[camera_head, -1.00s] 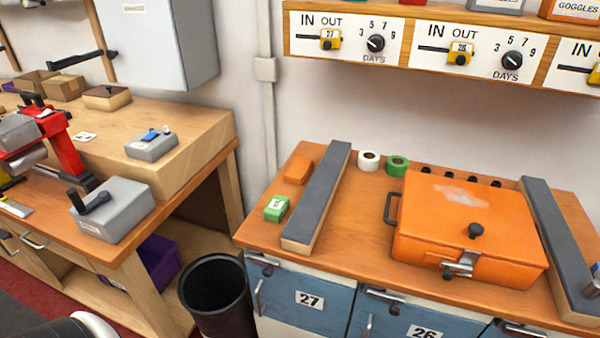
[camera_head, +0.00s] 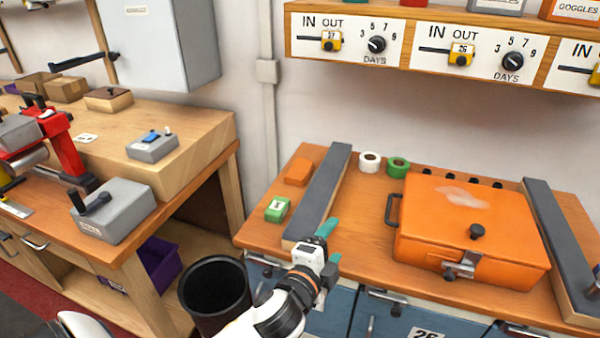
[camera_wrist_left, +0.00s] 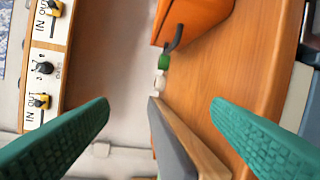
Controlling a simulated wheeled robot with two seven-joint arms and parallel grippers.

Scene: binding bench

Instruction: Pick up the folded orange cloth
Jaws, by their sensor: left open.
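The folded orange cloth (camera_head: 298,171) lies on the wooden bench top near its back left corner, left of a dark grey-topped bar. My left gripper (camera_head: 327,231) is open and empty, with green fingers, over the bench's front edge by the near end of that bar. It is to the right of and nearer than the cloth, and apart from it. In the left wrist view the open fingers (camera_wrist_left: 160,125) frame the bar and bench, and I cannot make out the cloth there. My right gripper is not in view.
A green-and-white box (camera_head: 277,209) sits just in front of the cloth. The grey-topped bar (camera_head: 320,192) stands beside both. A large orange case (camera_head: 470,230), a white roll (camera_head: 370,162) and a green roll (camera_head: 398,167) are to the right. A black bin (camera_head: 215,290) stands on the floor.

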